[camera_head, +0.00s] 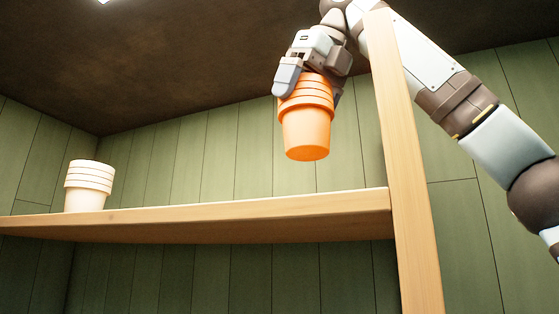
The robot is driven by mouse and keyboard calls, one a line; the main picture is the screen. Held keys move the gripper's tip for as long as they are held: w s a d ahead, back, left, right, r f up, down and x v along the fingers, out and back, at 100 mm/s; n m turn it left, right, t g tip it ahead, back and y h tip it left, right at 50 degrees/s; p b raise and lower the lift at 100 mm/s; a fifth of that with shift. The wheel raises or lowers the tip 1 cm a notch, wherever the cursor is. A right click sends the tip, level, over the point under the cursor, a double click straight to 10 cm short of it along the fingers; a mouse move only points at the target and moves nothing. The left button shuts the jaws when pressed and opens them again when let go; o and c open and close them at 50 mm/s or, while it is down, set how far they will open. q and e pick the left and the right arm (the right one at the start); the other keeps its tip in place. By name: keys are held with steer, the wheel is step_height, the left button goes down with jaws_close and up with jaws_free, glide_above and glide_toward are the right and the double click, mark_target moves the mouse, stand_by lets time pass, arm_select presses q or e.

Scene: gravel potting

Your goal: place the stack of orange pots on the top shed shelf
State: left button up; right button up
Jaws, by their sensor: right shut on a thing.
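The stack of orange pots (306,130) is nested and held upright in the air, above the right part of the top shed shelf (230,223). My right gripper (312,85) is shut on the upper rims of the stack, with one finger showing at the left side and the other mostly hidden behind the pots. A gap of green wall shows between the bottom of the stack and the shelf board. My left gripper is not in view.
A stack of white pots (90,185) stands on the left part of the shelf. A wooden post (405,170) rises at the shelf's right end, close to my right arm. The shelf between the white pots and the post is clear. A dark ceiling (180,50) is above.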

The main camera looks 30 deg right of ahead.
mark_target(311, 155)
step_height(311, 155, down, 8)
steer(key=shift+d+f, duration=0.15)
steer(key=shift+w+d+f, duration=0.15)
steer(key=shift+w, duration=0.05)
steer(key=shift+s+f, duration=0.1)
steer(key=shift+f, duration=0.05)
steer(key=o, duration=0.9)
steer(key=shift+r, duration=0.35)
steer(key=v, duration=1.1)
steer(key=shift+s+r, duration=0.3)
